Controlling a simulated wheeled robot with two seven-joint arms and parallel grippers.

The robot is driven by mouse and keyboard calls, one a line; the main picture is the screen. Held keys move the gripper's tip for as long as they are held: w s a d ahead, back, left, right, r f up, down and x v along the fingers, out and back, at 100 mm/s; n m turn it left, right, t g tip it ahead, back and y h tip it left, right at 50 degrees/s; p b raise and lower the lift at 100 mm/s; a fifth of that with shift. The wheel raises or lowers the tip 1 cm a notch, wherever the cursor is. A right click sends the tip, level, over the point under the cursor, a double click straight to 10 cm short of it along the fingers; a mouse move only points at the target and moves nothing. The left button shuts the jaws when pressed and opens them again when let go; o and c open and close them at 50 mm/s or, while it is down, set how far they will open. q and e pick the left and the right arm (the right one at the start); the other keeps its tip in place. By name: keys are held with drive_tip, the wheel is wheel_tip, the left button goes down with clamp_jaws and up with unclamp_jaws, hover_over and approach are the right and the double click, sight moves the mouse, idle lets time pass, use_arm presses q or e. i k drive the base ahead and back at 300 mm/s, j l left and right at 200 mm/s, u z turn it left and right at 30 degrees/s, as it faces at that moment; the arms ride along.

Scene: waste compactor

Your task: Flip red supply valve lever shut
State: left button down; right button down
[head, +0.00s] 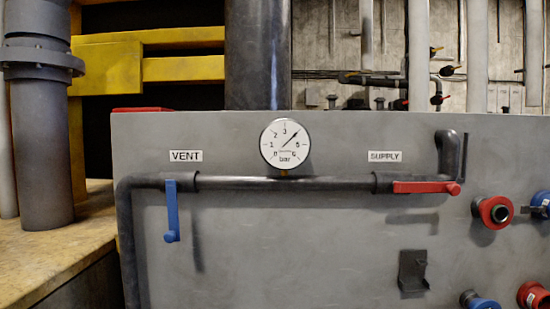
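The red supply valve lever (426,188) lies horizontal, in line with the grey pipe (285,183), at the right of the panel. It sits just below the SUPPLY label (385,156). The blue lever (172,211) under the VENT label (186,156) hangs straight down, across the pipe. A round gauge (286,144) marked bar stands above the pipe between them, its needle pointing up and right between 3 and 5. Neither of my grippers shows in the head view.
The grey panel (300,250) fills the front. Red and blue round fittings (494,212) stick out at its lower right. A dark bracket (413,272) is mounted below the red lever. A thick grey post (40,130) and a tan surface (60,245) are at left.

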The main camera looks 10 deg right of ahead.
sight(453, 188)
drive_tip(key=z, duration=1.25)
